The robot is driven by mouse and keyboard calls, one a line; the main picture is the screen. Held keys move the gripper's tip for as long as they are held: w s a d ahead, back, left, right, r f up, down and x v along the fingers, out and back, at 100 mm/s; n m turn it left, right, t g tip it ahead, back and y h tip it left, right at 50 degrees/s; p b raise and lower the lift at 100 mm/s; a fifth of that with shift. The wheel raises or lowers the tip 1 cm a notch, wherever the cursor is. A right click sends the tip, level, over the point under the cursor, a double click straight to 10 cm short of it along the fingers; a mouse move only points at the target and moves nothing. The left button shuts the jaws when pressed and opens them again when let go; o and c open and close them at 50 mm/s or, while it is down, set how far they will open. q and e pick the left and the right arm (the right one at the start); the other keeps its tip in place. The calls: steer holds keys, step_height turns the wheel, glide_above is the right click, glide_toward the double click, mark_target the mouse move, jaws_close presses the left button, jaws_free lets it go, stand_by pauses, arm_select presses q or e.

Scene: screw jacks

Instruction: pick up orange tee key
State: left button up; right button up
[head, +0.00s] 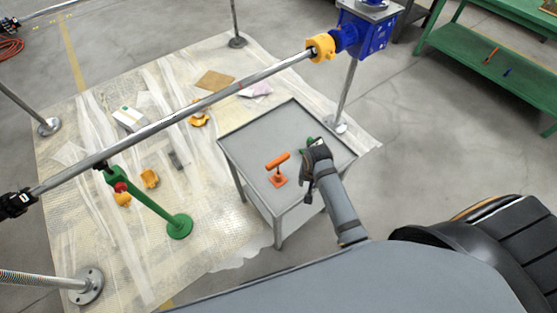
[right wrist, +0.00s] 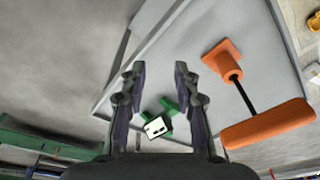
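The orange tee key (head: 278,162) stands upright on the grey table (head: 238,133), its square foot on the tabletop and its crossbar on top. My right gripper (head: 314,150) is over the table just right of the key. In the right wrist view, the tee key (right wrist: 266,127) lies to the right of my right gripper (right wrist: 158,68), outside the fingers. The fingers are apart with nothing held. A green thing with a white, dark-marked face (right wrist: 157,127) shows between and below them; part of it (head: 312,142) shows beside the gripper in the head view. My left gripper is not in view.
A long silver shaft (head: 200,105) crosses left of the table to a blue gearbox (head: 366,32) with a yellow coupling. A green bench (head: 490,65) is at the far right.

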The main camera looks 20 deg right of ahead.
steer(key=w+a+r+m, duration=0.2)
steer(key=w+r+m, duration=0.1)
steer(key=r, duration=0.3)
step_height(320, 180, up, 3)
steer(key=m+g, duration=0.2)
steer(key=m, duration=0.3)
glide_above(280, 158)
steer(key=shift+r+y, duration=0.1)
steer(key=shift+y, duration=0.2)
step_height(280, 158, down, 5)
steer(key=shift+s+p, duration=0.1)
steer(key=shift+p, duration=0.2)
steer(key=f, duration=0.3)
steer(key=f+p, duration=0.1)
steer(key=f, duration=0.1)
steer(key=shift+a+f, duration=0.25)
steer(key=shift+a, duration=0.05)
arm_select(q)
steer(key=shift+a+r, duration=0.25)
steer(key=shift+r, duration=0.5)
arm_select(e)
jaws_close()
